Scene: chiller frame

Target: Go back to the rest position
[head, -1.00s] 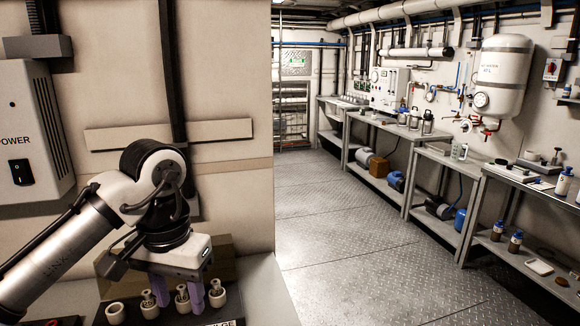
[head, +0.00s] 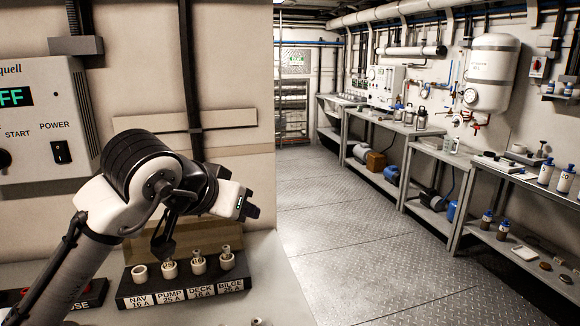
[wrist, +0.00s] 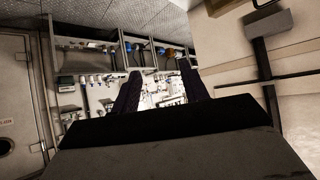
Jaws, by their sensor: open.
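My gripper (head: 252,208) is up above the right end of the black fuse holder in the head view, turned sideways toward the right. In the wrist view its two dark fingers (wrist: 158,90) stand apart with nothing between them. The black fuse holder (head: 150,300) sits on the bench with labels NAV, PUMP, DECK and BILGE. White plugs stand in the PUMP (head: 169,268), DECK (head: 198,262) and BILGE (head: 227,259) sockets. My gripper touches none of them.
A control box (head: 45,125) with a power switch hangs on the left wall. A translucent amber panel (head: 185,238) stands behind the holder. A small pale object (head: 260,322) lies at the bench's front edge. Workbenches (head: 440,155) line the right wall; the floor (head: 350,230) between is clear.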

